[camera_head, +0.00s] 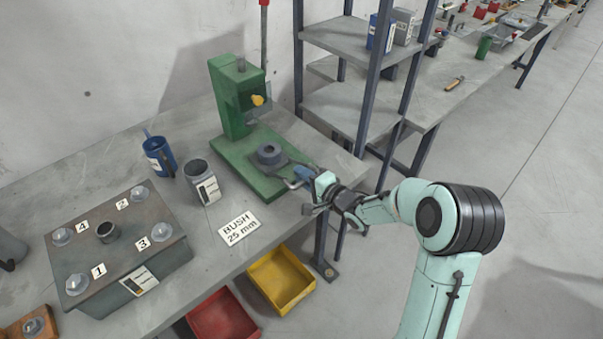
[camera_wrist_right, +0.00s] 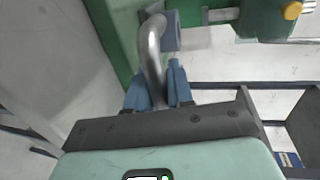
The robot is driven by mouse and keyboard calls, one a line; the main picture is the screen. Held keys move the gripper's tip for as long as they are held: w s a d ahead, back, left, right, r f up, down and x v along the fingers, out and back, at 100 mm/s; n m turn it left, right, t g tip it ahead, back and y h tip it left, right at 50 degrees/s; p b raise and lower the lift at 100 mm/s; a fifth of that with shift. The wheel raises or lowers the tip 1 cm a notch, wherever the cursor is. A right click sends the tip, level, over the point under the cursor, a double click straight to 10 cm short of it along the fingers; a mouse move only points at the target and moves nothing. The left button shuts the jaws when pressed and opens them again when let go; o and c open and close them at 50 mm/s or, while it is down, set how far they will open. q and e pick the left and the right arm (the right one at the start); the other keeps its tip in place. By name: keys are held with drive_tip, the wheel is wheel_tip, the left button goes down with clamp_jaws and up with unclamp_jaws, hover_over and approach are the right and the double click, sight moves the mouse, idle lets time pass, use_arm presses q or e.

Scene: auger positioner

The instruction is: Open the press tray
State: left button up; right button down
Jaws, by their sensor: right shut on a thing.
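The press tray (camera_head: 288,168) is a grey plate with a dark ring (camera_head: 270,153) on it, lying on the green base of the press (camera_head: 236,95). Its bent metal handle (camera_head: 292,184) points toward the front right. My right gripper (camera_head: 304,174) has its blue fingers shut on this handle. In the right wrist view the silver handle (camera_wrist_right: 152,50) runs down between the blue fingertips (camera_wrist_right: 158,88). Part of the handle is hidden by the fingers. My left gripper is not in view.
A "BUSH 25 mm" label (camera_head: 239,229), a grey cup (camera_head: 200,178) and a blue cup (camera_head: 160,155) are left of the press. A numbered block (camera_head: 120,250) stands further left. Yellow (camera_head: 281,280) and red (camera_head: 222,316) bins sit below the bench edge. Shelves (camera_head: 350,100) stand behind.

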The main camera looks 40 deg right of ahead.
drive_tip(key=v, duration=0.3)
drive_tip(key=shift+s+f, duration=0.15)
drive_tip(key=shift+s, duration=0.25)
drive_tip(key=shift+w+f, duration=0.15)
drive_tip(key=shift+w, duration=0.1)
drive_tip(key=c, duration=1.1)
unclamp_jaws()
drive_tip(key=shift+s, duration=0.1)
drive_tip(key=shift+s, duration=0.1)
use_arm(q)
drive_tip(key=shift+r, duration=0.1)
use_arm(e)
drive_tip(key=v, duration=1.3)
